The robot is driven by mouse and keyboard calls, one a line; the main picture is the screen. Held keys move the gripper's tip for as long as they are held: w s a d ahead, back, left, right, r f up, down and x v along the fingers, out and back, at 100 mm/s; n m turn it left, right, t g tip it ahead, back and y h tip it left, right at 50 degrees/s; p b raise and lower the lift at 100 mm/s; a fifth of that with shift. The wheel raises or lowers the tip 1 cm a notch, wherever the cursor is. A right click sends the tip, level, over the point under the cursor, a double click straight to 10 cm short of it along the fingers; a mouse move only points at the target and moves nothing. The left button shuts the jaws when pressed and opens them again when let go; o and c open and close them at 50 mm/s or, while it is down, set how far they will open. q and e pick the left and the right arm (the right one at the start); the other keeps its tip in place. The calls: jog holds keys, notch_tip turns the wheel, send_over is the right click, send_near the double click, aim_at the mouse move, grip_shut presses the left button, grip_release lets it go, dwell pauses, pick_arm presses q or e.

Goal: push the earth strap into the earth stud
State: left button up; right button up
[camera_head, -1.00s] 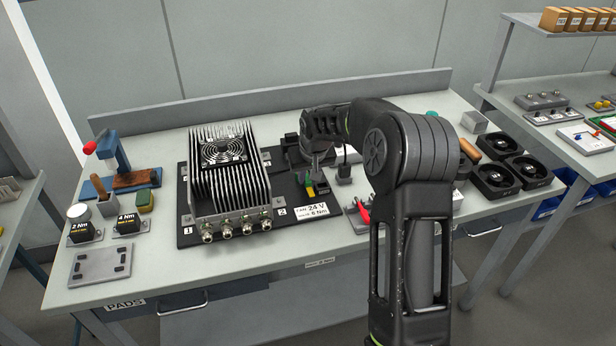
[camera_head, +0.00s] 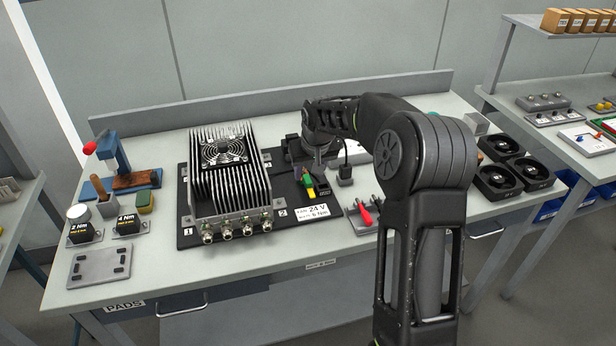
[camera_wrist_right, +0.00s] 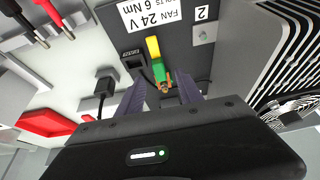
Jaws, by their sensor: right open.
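The earth strap, a green and yellow piece (camera_head: 308,184), is on the dark base plate (camera_head: 285,212) to the right of the finned housing. In the right wrist view the strap's yellow and green body (camera_wrist_right: 156,60) shows just beyond my fingertips, with a small orange-brown part at its near end. My right gripper (camera_wrist_right: 160,93) is open, its two fingers on either side of that near end; I cannot tell whether they touch it. In the head view my right gripper (camera_head: 316,163) is above and beside the strap. I cannot make out the earth stud for certain.
The finned housing (camera_head: 228,190) with a fan stands close to the left. A black plug with a cable (camera_head: 345,172) stands just right of the strap. Red-handled leads (camera_head: 364,214) lie in front right. Black fans (camera_head: 497,181) are at the table's right.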

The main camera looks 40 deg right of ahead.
jog(key=shift+b+v, duration=0.3)
jog(key=shift+v, duration=2.05)
